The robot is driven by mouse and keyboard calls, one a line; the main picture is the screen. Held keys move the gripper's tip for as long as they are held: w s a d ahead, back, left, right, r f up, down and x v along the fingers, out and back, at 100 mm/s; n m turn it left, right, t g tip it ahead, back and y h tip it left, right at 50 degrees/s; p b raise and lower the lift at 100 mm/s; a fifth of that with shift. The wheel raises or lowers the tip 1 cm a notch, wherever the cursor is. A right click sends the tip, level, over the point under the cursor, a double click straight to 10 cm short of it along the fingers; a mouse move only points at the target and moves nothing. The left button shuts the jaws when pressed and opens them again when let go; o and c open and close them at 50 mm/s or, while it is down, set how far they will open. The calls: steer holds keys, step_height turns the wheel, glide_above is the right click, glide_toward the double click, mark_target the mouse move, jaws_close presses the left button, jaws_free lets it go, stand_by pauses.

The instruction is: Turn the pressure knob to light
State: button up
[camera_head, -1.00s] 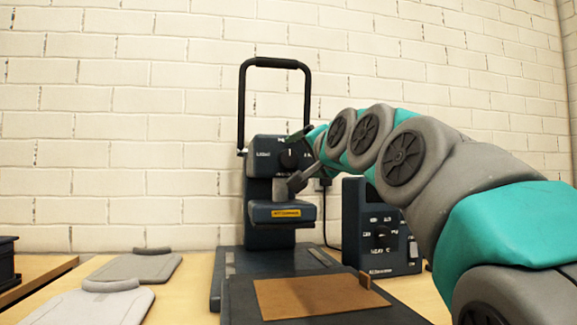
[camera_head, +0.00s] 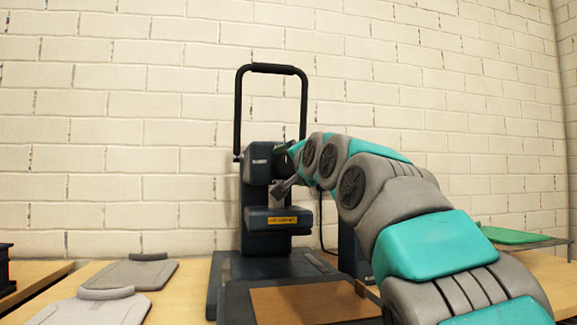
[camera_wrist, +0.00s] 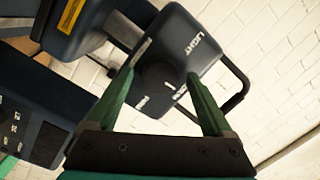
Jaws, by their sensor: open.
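The heat press (camera_head: 268,175) stands on the table, with a dark head, an orange label and a tall black handle. In the wrist view, the round dark pressure knob (camera_wrist: 158,76) sits on the press head's face (camera_wrist: 180,40). The word LIGHT is printed at its upper right, with other labels below, partly hidden by my fingers. A small pale mark shows at the knob's lower edge. My gripper (camera_wrist: 160,76) is open, with one green finger on each side of the knob; contact is unclear. In the head view, my gripper (camera_head: 285,153) hides the knob.
A control box (camera_head: 352,250) stands right of the press, mostly behind my arm; its dial side shows in the wrist view (camera_wrist: 35,125). A brown pad (camera_head: 300,303) lies on the press's lower plate. A green folded item (camera_head: 508,235) is at right.

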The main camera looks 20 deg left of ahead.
steer(key=shift+c, duration=0.2)
jaws_close()
stand_by(0.4)
